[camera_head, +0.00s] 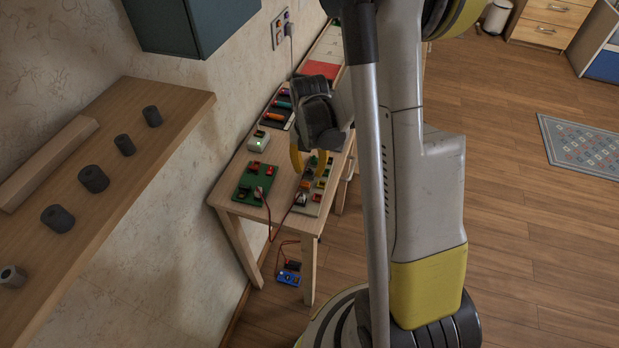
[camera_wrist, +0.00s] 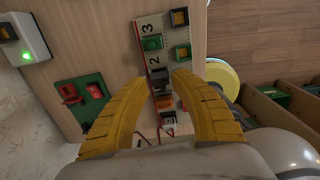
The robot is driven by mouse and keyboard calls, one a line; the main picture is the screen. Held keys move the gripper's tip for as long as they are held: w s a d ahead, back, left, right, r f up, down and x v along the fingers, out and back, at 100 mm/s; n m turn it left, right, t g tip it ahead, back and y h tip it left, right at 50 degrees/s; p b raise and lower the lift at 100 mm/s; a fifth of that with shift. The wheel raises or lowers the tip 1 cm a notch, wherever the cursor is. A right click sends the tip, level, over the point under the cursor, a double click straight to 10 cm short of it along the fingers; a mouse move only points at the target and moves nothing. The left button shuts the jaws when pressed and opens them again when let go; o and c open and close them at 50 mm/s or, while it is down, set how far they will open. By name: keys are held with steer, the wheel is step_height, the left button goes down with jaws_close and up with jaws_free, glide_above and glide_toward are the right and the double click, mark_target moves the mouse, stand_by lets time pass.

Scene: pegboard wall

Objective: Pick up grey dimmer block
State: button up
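The numbered white strip (camera_wrist: 147,22) on the small table holds several coloured blocks; it also shows in the head view (camera_head: 314,208). A dark grey block, likely the grey dimmer block (camera_wrist: 160,75), sits on the strip near the numeral 2. My gripper (camera_wrist: 163,79) has its yellow fingers spread, one on each side of this block in the picture. Nothing is held. I cannot tell whether the fingertips reach down to the block's height. In the head view my gripper (camera_head: 309,163) points down over the strip and hides part of it.
A green board with red parts (camera_head: 250,182) and a white box with a green light (camera_head: 258,140) are close by on the table (camera_head: 228,203). Red and dark wires hang off its front edge. A shelf (camera_head: 130,112) with several grey cylinders stands at left.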

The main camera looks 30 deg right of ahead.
steer(key=shift+f, duration=0.95)
steer(key=shift+r, duration=0.1)
steer(key=c, duration=0.6)
steer(key=shift+o, duration=0.2)
steer(key=shift+r, duration=0.1)
